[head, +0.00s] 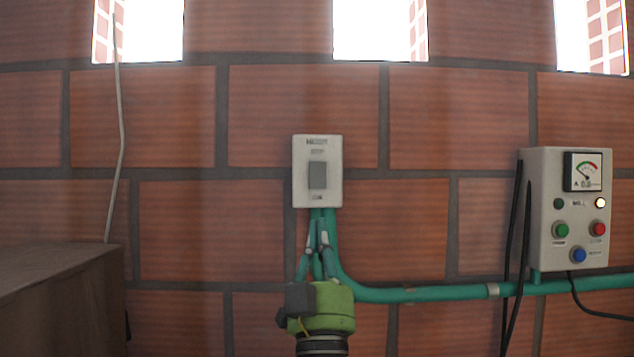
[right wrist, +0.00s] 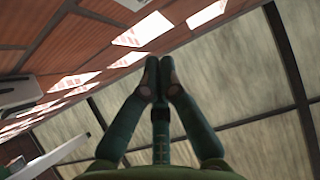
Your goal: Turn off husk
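A white switch plate (head: 299,182) with a grey rocker (head: 317,175) is fixed to the brick wall. Small lettering sits above and below the rocker; the top line may read "HUSK" but is blurred. My right gripper (head: 317,222) points up just below the plate in the head view, overlapping the green conduit; its distance from the wall is hard to tell. In the right wrist view my right gripper (right wrist: 161,78) has its fingertips together, with nothing between them. The right wrist view does not clearly show the rocker. My left gripper is not in view.
A grey control box (head: 542,210) with a meter, lamps and coloured buttons hangs at the right. A green conduit (head: 400,295) runs between plate and box. Black cables (head: 515,250) hang beside the box. A brown wooden surface (head: 50,270) stands at the lower left.

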